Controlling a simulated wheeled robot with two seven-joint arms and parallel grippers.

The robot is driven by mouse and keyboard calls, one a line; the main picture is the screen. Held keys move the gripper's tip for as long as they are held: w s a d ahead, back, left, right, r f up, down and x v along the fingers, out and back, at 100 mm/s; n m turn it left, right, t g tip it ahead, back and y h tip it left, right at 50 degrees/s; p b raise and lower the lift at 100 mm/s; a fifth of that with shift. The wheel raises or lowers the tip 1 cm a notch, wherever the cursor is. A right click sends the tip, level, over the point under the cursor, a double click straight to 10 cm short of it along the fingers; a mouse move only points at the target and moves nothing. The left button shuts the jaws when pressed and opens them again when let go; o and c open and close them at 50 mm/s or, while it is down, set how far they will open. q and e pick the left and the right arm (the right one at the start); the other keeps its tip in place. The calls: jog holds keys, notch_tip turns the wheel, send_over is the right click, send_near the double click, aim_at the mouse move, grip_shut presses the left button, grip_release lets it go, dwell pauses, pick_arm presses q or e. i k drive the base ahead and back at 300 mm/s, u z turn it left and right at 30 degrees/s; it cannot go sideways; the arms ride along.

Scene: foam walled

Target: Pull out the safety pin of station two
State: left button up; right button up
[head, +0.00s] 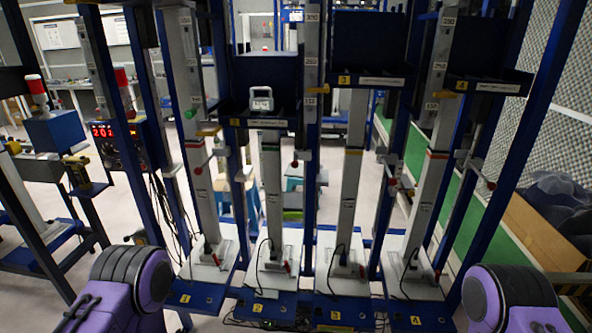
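Station two is the column (272,190) standing on the white base plate above the blue plate marked 2 (258,308). A small red knob (295,163) sits on a bracket at its right side, and a small red part (288,267) stands at its foot beside a black cable. I cannot tell from this distance which of these is the safety pin. Neither of my grippers shows in the head view. Only purple and black parts of my arms show at the lower left and lower right corners.
Stations marked 1 (185,298), 3 (335,315) and 4 (416,320) stand close beside station two, with blue uprights between them. A red digital display (103,131) is at left.

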aim_at(295, 164)
jog(key=z, duration=0.55)
jog(key=i, duration=1.25)
jog(key=u, duration=0.55)
